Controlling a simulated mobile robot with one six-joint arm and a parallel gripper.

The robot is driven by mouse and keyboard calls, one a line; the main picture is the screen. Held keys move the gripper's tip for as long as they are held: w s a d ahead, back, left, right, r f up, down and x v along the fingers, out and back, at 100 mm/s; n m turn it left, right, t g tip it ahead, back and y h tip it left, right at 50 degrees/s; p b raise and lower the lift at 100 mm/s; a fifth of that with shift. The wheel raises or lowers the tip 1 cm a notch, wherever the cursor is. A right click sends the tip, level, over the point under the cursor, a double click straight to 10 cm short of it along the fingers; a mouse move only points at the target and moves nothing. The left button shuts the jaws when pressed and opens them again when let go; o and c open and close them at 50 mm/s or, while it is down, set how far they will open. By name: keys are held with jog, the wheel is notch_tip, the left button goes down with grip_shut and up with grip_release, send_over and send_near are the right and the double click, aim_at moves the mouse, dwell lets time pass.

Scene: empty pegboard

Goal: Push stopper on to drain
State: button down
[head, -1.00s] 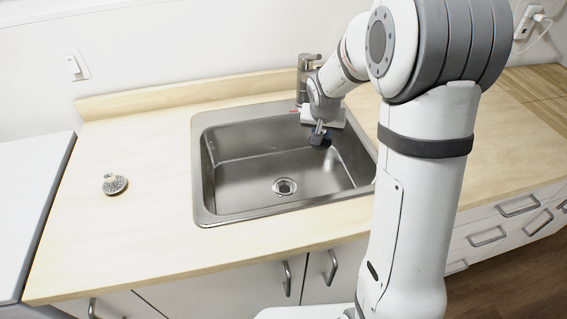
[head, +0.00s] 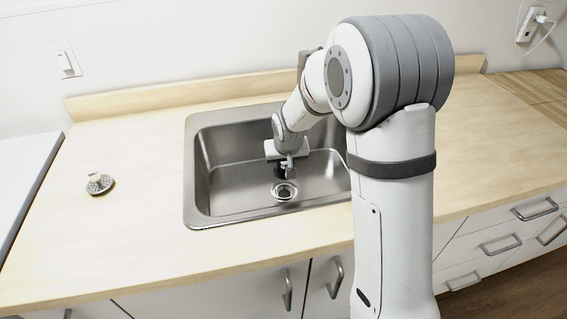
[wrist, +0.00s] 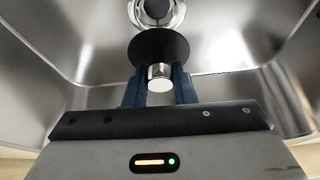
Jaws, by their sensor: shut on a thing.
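The stopper (wrist: 160,48) is a dark disc with a silver knob. My gripper (wrist: 159,80) is shut on the knob between its blue fingers, as the wrist view shows. The drain (wrist: 157,10) is a round metal ring in the sink floor, beyond the disc in the wrist view. In the head view the drain (head: 284,191) lies open, just below my gripper (head: 285,169) in the picture. The stopper appears above the sink floor, apart from the drain. The head view shows the stopper too small and dark to judge its tilt.
The steel sink (head: 225,188) has raised walls around my gripper. A small strainer-like piece (head: 99,183) lies on the wooden counter (head: 130,215) to the left. The faucet is mostly hidden behind my arm. The rest of the sink floor is clear.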

jog(key=shift+f+b, duration=2.4)
jog(key=shift+f, duration=0.55)
jog(key=shift+b, duration=0.4)
jog(key=shift+f+b, duration=1.1)
jog(key=shift+f, duration=0.15)
jog(key=c, duration=1.1)
grip_release()
jog(key=shift+r, duration=0.1)
jog(key=v, duration=0.7)
jog(key=shift+s+r+p, duration=0.1)
jog(key=shift+r+p, duration=0.15)
jog(key=shift+p, duration=0.15)
jog(key=shift+r, duration=0.1)
